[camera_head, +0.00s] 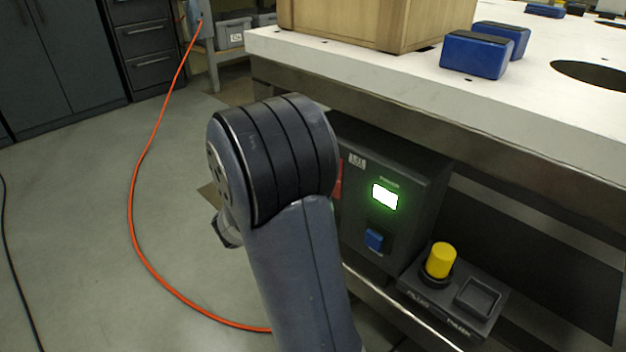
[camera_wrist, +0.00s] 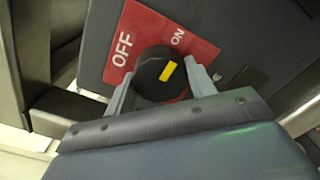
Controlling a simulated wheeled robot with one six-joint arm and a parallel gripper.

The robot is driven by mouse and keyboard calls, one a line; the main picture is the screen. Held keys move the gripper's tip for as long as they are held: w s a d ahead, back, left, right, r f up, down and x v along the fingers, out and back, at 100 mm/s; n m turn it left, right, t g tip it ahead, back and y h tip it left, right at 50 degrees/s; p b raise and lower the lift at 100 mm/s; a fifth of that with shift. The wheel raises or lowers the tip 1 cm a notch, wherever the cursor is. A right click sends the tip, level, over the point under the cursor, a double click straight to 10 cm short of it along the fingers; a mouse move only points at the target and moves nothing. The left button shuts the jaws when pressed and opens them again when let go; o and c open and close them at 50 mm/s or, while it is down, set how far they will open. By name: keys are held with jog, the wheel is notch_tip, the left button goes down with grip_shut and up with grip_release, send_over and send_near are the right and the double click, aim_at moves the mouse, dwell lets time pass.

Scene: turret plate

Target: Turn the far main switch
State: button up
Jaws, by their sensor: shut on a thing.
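The main switch is a round black knob (camera_wrist: 152,75) with a yellow mark on a red plate (camera_wrist: 136,32) lettered OFF and ON. In the wrist view the yellow mark slants up and right, toward the ON side. My gripper (camera_wrist: 160,82) has one finger on each side of the knob and is shut on it. In the head view my arm hides the knob and the gripper; only a sliver of the red plate (camera_head: 338,182) shows at the left side of the dark control box (camera_head: 405,170).
The box has a lit green-white lamp (camera_head: 384,196) and a blue switch (camera_head: 374,240). A yellow knob (camera_head: 440,260) and a square tray (camera_head: 478,297) sit right of it. The white tabletop (camera_head: 400,95) overhangs above. An orange cable (camera_head: 132,210) crosses the open floor at left.

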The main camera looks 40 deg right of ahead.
jog(key=o, duration=1)
jog(key=shift+s+a+p, duration=0.2)
jog(key=shift+a+p, duration=0.55)
jog(key=shift+a, duration=2)
jog(key=shift+s+a+p, duration=0.2)
jog(key=shift+a+p, duration=0.5)
jog(key=shift+a, duration=2)
jog(key=shift+d, duration=0.1)
jog(key=d+b, duration=0.1)
jog(key=d, duration=0.2)
jog(key=d+b, duration=0.1)
jog(key=d, duration=0.6)
jog(key=shift+w+d+b, duration=0.35)
jog(key=shift+w+b, duration=0.05)
jog(key=shift+a, duration=0.15)
